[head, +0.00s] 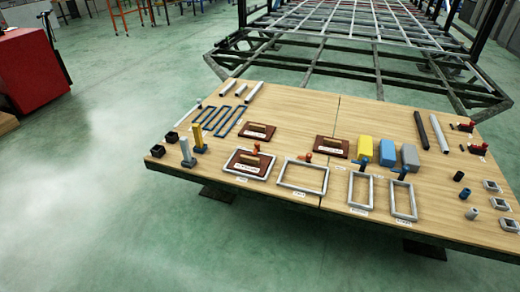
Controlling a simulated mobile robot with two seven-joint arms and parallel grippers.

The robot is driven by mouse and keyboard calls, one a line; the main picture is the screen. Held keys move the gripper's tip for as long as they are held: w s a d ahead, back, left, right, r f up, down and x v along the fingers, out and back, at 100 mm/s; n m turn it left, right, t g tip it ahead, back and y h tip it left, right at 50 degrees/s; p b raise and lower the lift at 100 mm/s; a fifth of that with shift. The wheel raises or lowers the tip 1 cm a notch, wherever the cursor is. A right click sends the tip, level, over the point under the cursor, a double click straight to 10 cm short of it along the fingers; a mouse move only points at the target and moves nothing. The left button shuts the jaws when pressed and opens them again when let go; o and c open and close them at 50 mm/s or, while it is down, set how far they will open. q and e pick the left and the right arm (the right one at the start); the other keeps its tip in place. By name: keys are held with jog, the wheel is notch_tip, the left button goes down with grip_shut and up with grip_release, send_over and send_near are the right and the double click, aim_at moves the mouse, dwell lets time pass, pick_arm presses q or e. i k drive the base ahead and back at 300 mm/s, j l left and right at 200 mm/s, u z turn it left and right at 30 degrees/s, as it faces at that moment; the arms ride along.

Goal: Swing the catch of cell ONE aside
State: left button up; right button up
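Along the front of the wooden table are several grey rectangular frames with small labels too small to read, so I cannot tell which is cell ONE. The left frame (228,167) surrounds a dark red-brown plate (249,161) with a small orange piece (256,149). The wide frame (281,185) is empty, with an orange catch-like piece (306,158) at its back edge. Two narrow frames (350,190) and (393,201) have blue pieces (363,162) and (402,173) at their back edges. Neither of my grippers is in view.
The table (290,120) also holds yellow (365,147), blue (387,152) and grey (409,156) blocks, brown plates (257,131), bars and small fittings. A trailer chassis (360,40) stands behind. A red cabinet (35,70) is at far left; the green floor in front is clear.

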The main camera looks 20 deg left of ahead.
aim_at(258, 145)
jog(key=i+l+u, duration=0.2)
jog(key=i+l, duration=0.6)
